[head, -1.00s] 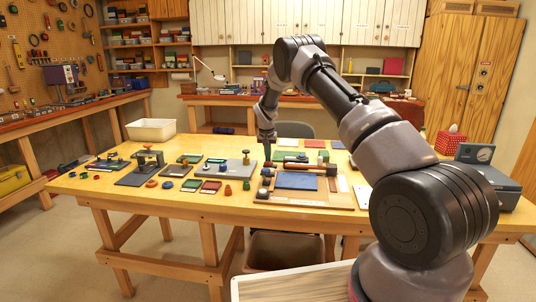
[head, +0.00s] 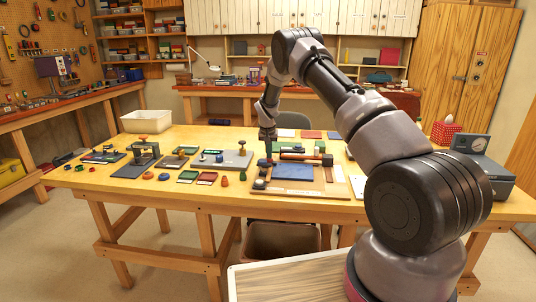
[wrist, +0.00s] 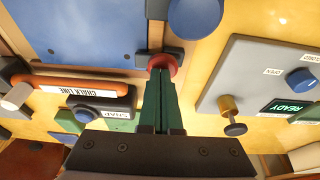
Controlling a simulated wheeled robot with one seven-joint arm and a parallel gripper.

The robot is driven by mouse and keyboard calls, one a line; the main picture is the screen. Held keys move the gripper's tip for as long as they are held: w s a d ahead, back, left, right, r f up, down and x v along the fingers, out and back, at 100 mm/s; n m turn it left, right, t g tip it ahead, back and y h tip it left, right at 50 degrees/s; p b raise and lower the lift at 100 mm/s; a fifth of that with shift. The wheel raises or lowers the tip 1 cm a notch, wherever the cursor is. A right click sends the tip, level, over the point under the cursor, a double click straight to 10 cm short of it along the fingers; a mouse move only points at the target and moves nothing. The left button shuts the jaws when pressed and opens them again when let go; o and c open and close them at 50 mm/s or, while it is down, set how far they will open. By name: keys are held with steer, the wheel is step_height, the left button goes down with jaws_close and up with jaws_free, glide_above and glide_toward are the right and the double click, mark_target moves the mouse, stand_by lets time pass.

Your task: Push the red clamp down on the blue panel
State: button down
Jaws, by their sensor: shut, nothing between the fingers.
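The blue panel (head: 292,172) lies flat on a wooden board on the table; in the wrist view it fills the upper left (wrist: 75,25). The clamp's red round pad (wrist: 168,62) shows at the panel's corner, on a dark mount. In the head view I cannot make the clamp out clearly. My gripper (head: 268,154) is over the panel's far left corner. In the wrist view its green fingers (wrist: 162,78) are shut together, with tips at the red pad and partly covering it. I cannot tell whether they touch it.
An orange and black chalk line (wrist: 75,85) lies beside the panel. A grey box (wrist: 240,70) with a READY display and brass knob stands on the other side. Several small parts cover the table's left half.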

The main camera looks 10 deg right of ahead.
steer(key=w+v, duration=0.1)
steer(key=v, duration=1.2)
steer(key=shift+r, duration=0.45)
steer(key=s+d+r+t+y, duration=0.1)
steer(key=s+d+r, duration=0.1)
steer(key=s+r, duration=1)
steer(key=s+d+r+t+y, duration=0.1)
steer(key=s+d+r, duration=0.2)
steer(key=s+r, duration=0.85)
steer(key=s+r+t+y, duration=0.1)
steer(key=s+r+t, duration=0.1)
steer(key=s, duration=2.3)
steer(key=shift+s+a+r+m, duration=0.2)
steer(key=shift+s+r+m, duration=0.1)
steer(key=shift+r, duration=0.2)
